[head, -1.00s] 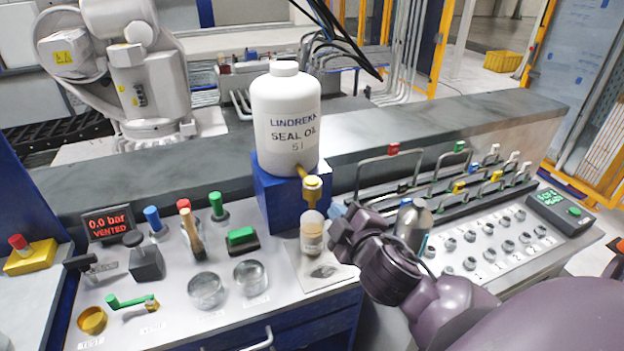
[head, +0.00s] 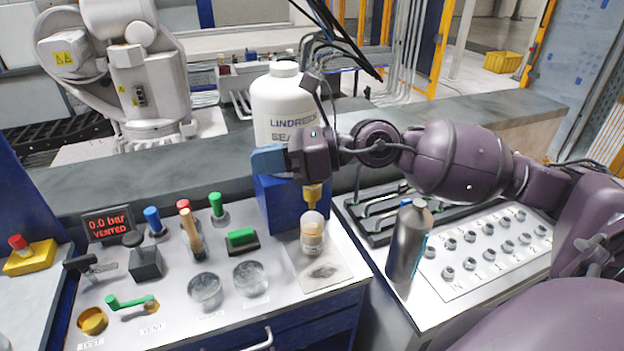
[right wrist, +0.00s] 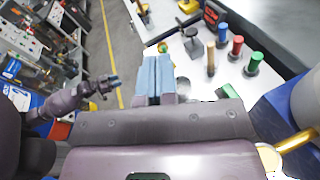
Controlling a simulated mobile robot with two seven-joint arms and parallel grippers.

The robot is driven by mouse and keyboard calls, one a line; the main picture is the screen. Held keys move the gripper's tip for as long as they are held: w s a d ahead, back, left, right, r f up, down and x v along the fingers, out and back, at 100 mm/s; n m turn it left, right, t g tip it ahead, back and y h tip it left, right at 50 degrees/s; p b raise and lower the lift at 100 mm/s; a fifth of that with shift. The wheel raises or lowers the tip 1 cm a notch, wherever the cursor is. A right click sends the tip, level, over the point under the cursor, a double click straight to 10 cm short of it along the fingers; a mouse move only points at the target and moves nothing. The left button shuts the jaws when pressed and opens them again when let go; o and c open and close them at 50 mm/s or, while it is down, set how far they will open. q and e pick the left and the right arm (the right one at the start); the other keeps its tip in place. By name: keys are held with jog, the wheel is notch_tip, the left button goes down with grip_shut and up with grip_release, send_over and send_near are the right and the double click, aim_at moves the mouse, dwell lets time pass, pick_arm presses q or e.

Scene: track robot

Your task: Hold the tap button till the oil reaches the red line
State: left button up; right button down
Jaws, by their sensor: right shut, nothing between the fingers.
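The white seal oil bottle (head: 283,103) stands on a blue block (head: 283,203), its lower part hidden by my right gripper. The brass tap (head: 312,196) shows below the gripper; its top is hidden in the head view. In the right wrist view the brass spout (right wrist: 296,141) and a pale round cap (right wrist: 269,157) show at lower right. The clear jar (head: 312,230) stands under the tap with amber oil low inside; I cannot make out a red line. My right gripper (head: 268,158) is shut and empty, in front of the bottle. My left gripper (right wrist: 110,82) shows only in the right wrist view, its jaws unclear.
A grey metal bottle (head: 408,243) stands on the right panel, near my right arm. Two glass dishes (head: 205,290), a green block (head: 241,238) and upright colored handles (head: 217,207) stand left of the jar. A pressure display (head: 108,224) reads 0.0 bar, vented.

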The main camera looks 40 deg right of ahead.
jog(key=w+d+r+n+h, duration=0.1)
jog(key=w+d+n+h, duration=0.3)
jog(key=d+h, duration=0.5)
jog(key=shift+d+r+n, duration=0.3)
jog(key=shift+d+r, duration=0.05)
jog(key=shift+d, duration=0.7)
jog(key=shift+f, duration=0.15)
notch_tip(320, 180, down, 7)
jog(key=b, duration=0.3)
jog(key=shift+f, duration=0.2)
jog(key=shift+f+b, duration=0.4)
jog(key=shift+f, duration=0.2)
